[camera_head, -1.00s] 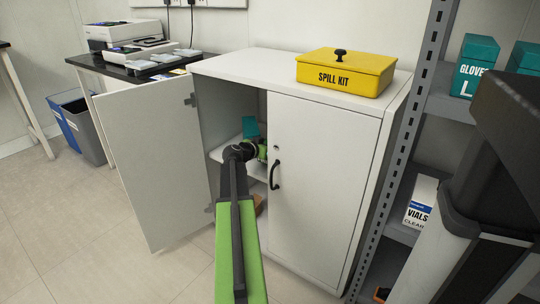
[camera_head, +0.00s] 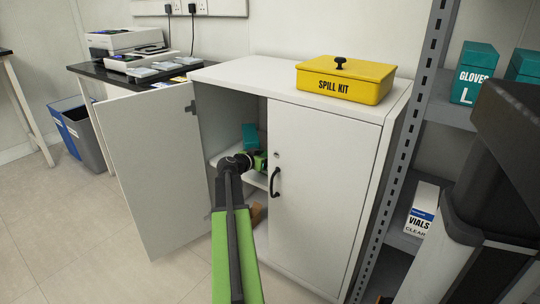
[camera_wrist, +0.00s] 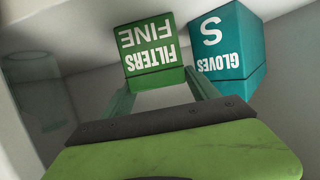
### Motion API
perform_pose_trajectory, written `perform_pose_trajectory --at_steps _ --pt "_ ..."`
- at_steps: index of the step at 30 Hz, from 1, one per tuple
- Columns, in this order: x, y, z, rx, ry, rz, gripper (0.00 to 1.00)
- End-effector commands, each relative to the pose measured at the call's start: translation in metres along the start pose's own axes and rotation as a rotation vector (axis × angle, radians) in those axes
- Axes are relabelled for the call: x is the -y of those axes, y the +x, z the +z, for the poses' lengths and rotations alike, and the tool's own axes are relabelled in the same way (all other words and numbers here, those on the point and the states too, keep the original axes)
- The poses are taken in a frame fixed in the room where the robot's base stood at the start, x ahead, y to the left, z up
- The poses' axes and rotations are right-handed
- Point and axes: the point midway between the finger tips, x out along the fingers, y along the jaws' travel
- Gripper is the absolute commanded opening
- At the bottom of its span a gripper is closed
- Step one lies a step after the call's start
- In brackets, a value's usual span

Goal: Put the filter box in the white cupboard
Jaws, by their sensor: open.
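The green filter box (camera_wrist: 150,50), lettered "FILTERS FINE", appears upside down in the wrist view, just beyond and between my fingertips. My gripper (camera_wrist: 160,82) is open, with one finger at each side of the box's near end. The white cupboard (camera_head: 322,190) has its left door (camera_head: 150,175) swung open and its right door shut. My gripper also shows inside the open half (camera_head: 252,162), at shelf height. The filter box cannot be told clearly from my gripper in the head view.
A teal gloves box (camera_wrist: 228,50) stands close to the right of the filter box in the wrist view; a teal box (camera_head: 249,136) shows behind my gripper. A clear glass-like vessel (camera_wrist: 35,95) is at left. A yellow spill kit (camera_head: 345,80) sits on top of the cupboard.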

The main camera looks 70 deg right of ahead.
Motion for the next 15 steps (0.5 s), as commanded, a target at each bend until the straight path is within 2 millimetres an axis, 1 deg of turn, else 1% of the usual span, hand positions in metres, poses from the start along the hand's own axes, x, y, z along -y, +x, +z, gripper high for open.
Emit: perform_pose_trajectory --at_steps 1,6,10,12,15 --pt "-0.002 -0.018 -0.004 0.0 0.0 -0.003 0.69" --pt "-0.002 -0.06 -0.003 0.001 0.0 -0.002 0.69" --pt "-0.001 -0.082 -0.002 0.0 0.0 -0.002 0.69" --pt "-0.001 -0.088 -0.002 0.0 0.0 -0.001 0.69" --pt "0.0 -0.092 -0.001 0.0 0.0 -0.001 0.69"
